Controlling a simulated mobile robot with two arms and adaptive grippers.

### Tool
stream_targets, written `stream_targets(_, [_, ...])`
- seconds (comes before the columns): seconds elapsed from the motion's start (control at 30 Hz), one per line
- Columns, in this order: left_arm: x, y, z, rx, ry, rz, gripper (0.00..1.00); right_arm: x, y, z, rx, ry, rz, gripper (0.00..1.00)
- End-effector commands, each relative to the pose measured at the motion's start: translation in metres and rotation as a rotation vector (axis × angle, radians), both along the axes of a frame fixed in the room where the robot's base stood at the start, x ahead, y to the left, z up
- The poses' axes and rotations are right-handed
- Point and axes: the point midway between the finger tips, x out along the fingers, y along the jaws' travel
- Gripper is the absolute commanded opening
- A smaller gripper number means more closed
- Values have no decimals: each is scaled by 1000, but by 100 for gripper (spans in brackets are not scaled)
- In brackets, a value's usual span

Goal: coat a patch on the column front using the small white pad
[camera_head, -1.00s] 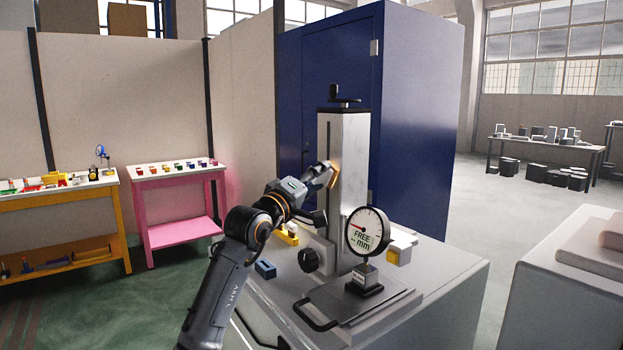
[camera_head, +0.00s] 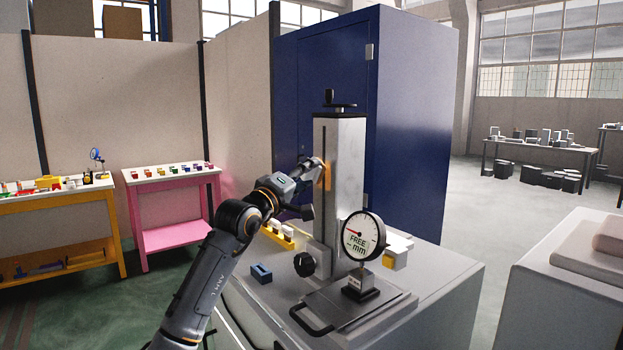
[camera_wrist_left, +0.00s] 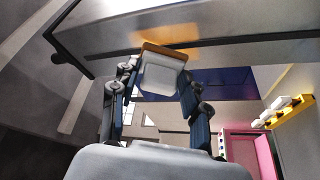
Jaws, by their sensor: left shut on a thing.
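The grey column (camera_head: 343,185) stands upright on the bench, with a dark slot down its left face. My left gripper (camera_head: 318,163) is at the upper part of the column's front. In the left wrist view the gripper (camera_wrist_left: 158,82) is shut on the small white pad (camera_wrist_left: 162,76), which has an orange-brown edge against or very near the column (camera_wrist_left: 225,50). An orange patch (camera_head: 327,177) shows on the column face beside the gripper; it also shows in the left wrist view (camera_wrist_left: 165,37). Whether the pad presses on the face cannot be told. My right gripper is not in view.
A dial gauge marked FREE mm (camera_head: 363,236) stands in front of the column. A black knob (camera_head: 304,264), a blue block (camera_head: 261,273) and a yellow holder with white pieces (camera_head: 279,234) are near the column's foot. A blue cabinet (camera_head: 415,110) stands behind.

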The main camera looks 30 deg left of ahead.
Motion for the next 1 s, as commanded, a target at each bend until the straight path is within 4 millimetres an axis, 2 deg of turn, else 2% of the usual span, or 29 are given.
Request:
stream_targets(0.17, [2,5,1,-1,-1,0,20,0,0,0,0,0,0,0])
stream_targets(0.47, [1,5,16,0,-1,0,20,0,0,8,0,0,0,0])
stream_targets(1.0, [-12,-32,13,0,0,-1,20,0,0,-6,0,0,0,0])
